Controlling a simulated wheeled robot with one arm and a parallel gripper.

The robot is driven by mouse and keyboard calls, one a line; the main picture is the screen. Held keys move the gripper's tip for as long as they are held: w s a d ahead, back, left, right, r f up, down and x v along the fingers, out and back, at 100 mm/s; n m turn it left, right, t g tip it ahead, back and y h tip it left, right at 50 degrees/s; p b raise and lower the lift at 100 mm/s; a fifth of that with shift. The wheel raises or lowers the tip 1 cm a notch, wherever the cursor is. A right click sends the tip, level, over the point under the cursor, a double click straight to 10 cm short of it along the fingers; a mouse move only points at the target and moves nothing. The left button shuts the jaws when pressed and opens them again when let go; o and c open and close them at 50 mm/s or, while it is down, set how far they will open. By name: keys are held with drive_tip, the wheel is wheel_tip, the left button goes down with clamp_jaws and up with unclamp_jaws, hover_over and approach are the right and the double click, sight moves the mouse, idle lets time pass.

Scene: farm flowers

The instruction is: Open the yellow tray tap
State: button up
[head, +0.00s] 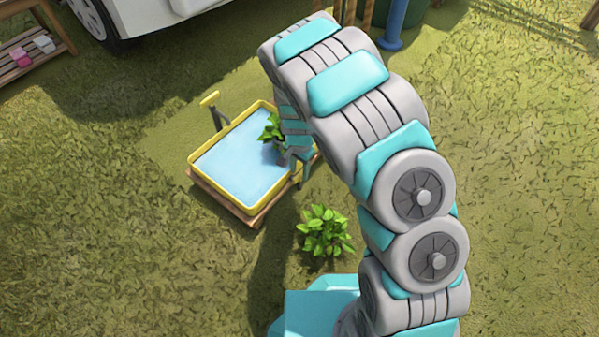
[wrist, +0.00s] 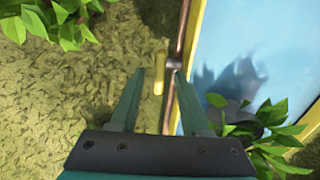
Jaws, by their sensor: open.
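The yellow tray (head: 228,127) holds light blue water and stands on a wooden base. In the wrist view its yellow rim (wrist: 191,68) runs down the right side.
A leafy plant (head: 271,131) is at the tray beside my gripper; it also shows in the wrist view (wrist: 270,135). A bush (head: 325,231) grows in front of the tray. A yellow-topped post (head: 209,99) stands at the tray's far left.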

drive_tip(key=shift+f, duration=0.5)
clamp_jaws()
